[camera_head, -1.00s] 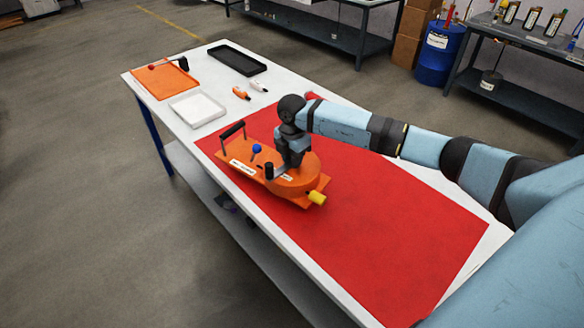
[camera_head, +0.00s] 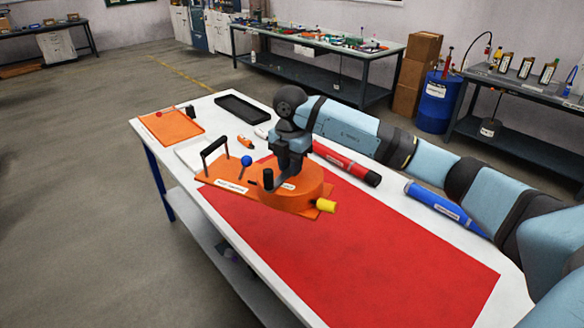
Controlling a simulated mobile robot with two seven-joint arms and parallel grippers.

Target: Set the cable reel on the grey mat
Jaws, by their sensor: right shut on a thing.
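My right gripper (camera_head: 285,176) is shut on an orange device (camera_head: 298,199) with a flat base, a round drum, a black bar handle, a blue ball knob and a yellow end piece. It appears held above the red mat (camera_head: 350,265), near the mat's far left part. The fingertips are partly hidden against the device. Its labels are too small to read. I see nothing that is clearly a cable reel, and the only mat I can make out here is red, not grey. My left gripper is not in view.
A red tube (camera_head: 345,163) and a blue tube (camera_head: 445,207) lie on the white table beyond the mat. An orange tray (camera_head: 172,127), a black tray (camera_head: 243,110) and a partly hidden white tray (camera_head: 187,152) are at the far left. The mat's near part is clear.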

